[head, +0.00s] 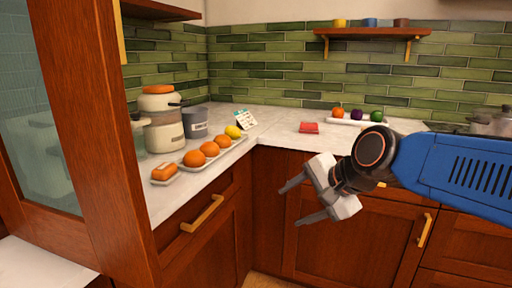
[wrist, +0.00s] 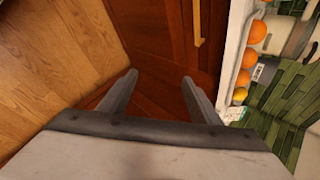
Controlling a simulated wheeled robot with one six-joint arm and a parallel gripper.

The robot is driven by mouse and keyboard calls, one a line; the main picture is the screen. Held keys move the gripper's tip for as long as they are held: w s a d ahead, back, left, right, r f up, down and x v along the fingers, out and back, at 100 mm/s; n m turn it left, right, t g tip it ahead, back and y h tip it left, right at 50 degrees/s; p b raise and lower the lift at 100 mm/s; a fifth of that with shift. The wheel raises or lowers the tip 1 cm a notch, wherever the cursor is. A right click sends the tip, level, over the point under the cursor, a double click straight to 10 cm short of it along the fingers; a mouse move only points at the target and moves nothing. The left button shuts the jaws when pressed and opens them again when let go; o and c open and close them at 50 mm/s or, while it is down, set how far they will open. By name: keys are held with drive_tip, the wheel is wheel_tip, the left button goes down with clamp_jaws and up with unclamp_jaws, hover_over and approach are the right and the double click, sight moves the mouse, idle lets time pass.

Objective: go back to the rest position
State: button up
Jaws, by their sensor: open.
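My gripper (head: 302,200) is open and empty in the head view, its two grey fingers spread apart. It hangs in the air in front of the wooden cabinet fronts, at the inner corner of the counter. My blue arm reaches in from the right. In the wrist view my gripper (wrist: 160,88) also shows its two fingers wide apart, with only a wooden cabinet front (wrist: 160,40) beyond them.
On the left counter, a tray (head: 172,178) holds several oranges and a lemon (head: 233,131). A juicer (head: 163,125) and a grey bin (head: 195,122) stand behind it. A red item (head: 309,128) lies on the back counter. A wooden post (head: 95,140) rises at left. Wooden floor (wrist: 50,50) is clear.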

drive_tip(key=s+d+f+n+g+h, duration=0.1)
drive_tip(key=s+d+f+n+h, duration=0.2)
drive_tip(key=s+d+f+n, duration=0.2)
drive_tip(key=s+d+f+n+g+h, duration=0.1)
drive_tip(key=s+d+f+n+h, duration=0.1)
drive_tip(key=s+d+f+n, duration=0.3)
drive_tip(key=s+d+f, duration=0.4)
drive_tip(key=s+d, duration=0.1)
drive_tip(key=d, duration=0.4)
drive_tip(key=shift+s+d+h, duration=0.15)
drive_tip(key=shift+s+h, duration=0.1)
drive_tip(key=shift+h, duration=0.15)
